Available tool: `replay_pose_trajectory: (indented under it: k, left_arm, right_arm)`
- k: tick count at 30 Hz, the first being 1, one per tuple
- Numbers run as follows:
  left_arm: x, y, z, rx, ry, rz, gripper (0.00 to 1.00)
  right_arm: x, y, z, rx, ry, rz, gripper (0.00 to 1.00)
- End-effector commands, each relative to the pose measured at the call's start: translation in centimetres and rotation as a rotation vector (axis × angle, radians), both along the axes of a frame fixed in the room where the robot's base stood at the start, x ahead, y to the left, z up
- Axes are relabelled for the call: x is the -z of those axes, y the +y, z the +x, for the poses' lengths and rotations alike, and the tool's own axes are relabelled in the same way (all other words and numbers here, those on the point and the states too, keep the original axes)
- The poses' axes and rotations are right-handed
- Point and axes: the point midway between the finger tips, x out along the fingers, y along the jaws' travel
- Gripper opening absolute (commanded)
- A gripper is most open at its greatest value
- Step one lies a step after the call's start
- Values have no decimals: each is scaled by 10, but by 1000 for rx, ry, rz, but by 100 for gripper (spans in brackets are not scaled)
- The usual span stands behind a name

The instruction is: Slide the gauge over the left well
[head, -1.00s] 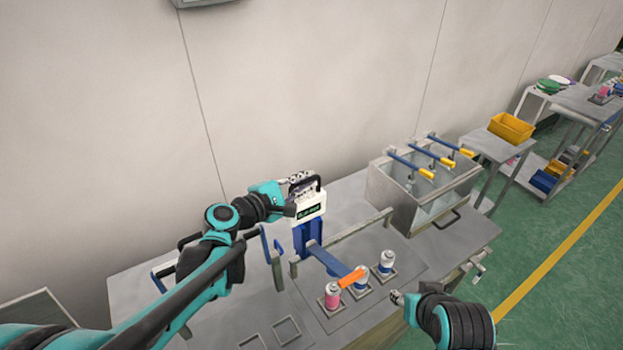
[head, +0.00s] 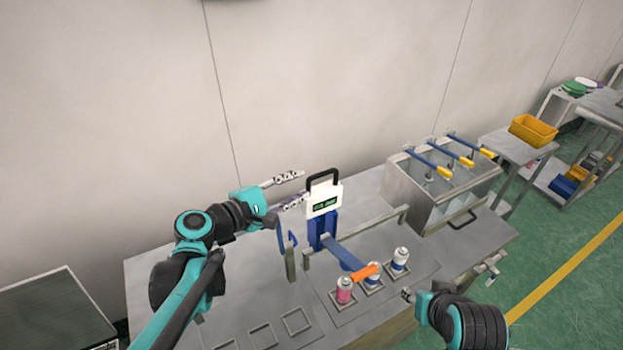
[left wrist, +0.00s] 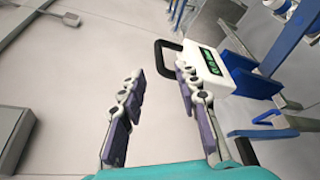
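The gauge has a white display head (head: 323,202) with a black handle (head: 322,177), on a blue post (head: 321,232). Its blue arm (head: 343,256) ends in an orange tip (head: 365,272) at the middle can. A pink can (head: 345,291) stands in the left well, and a blue-and-white can (head: 400,260) in the right well. My left gripper (head: 298,187) is open and empty, left of the handle. In the left wrist view its fingers (left wrist: 160,85) are spread, with the display head (left wrist: 208,68) beyond the right finger. My right gripper (head: 408,295) is small, near the front edge; its opening is unclear.
A metal rail (head: 374,230) runs behind the wells. A metal box (head: 440,190) with blue, yellow-ended levers stands at the back right. Empty square frames (head: 262,336) lie at the front left of the table. A side table (head: 515,148) holds a yellow bin (head: 533,130).

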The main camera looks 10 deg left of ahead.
Motion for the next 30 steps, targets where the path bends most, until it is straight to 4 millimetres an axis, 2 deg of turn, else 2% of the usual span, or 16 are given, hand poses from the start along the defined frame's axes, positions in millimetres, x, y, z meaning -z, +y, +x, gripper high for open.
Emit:
replay_pose_trajectory:
  k: [3, 7, 23, 26, 29, 30]
  left_arm:
    - [-4, 12, -15, -4, 1, -1, 32]
    - [-6, 18, -23, -2, 0, 0, 32]
    - [-6, 19, -26, 1, 0, 2, 32]
    - [9, 13, -31, 19, 2, 66, 32]
    - [53, 2, -49, 79, 2, 262, 32]
    - [76, -3, -59, 117, 0, 378, 32]
  right_arm:
    - [0, 0, 0, 0, 0, 0, 40]
    - [0, 0, 0, 0, 0, 0, 40]
    - [0, 0, 0, 0, 0, 0, 40]
    - [9, 0, 0, 0, 0, 0, 40]
    - [30, 0, 0, 0, 0, 0, 40]
    - [41, 0, 0, 0, 0, 0, 40]
